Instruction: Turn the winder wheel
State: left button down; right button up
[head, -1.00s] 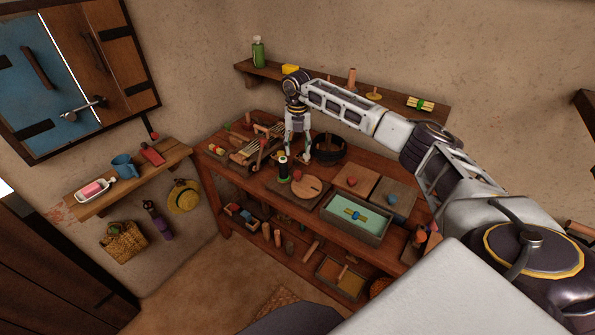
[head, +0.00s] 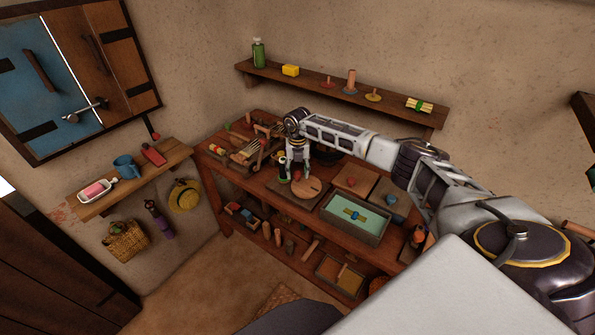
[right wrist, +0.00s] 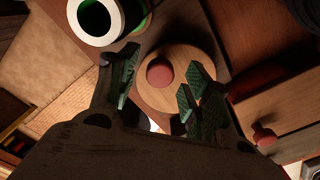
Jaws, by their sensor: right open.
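The winder wheel (head: 307,189) is a round pale wooden disc with a red knob (right wrist: 159,74), lying on a board on the workbench. It also shows in the right wrist view (right wrist: 182,52). A spool with a white rim (right wrist: 92,18) and green inside stands beside the wheel; in the head view it is dark and green (head: 283,171). My right gripper (head: 297,174) is open, pointing down over the wheel. In the right wrist view its green-padded fingers (right wrist: 162,78) are on either side of the knob, with visible gaps. My left gripper is not in view.
On the bench (head: 272,205), a tray (head: 358,213) with a blue-and-yellow item stands right of the wheel. Wooden tools crowd the left end. A wall shelf (head: 330,88) runs above.

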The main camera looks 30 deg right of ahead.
jog(key=shift+f, duration=0.25)
jog(key=shift+c, duration=0.5)
jog(key=c, duration=0.9)
jog(key=shift+c, duration=0.2)
jog(key=shift+a+n, duration=0.15)
jog(key=shift+n, duration=0.25)
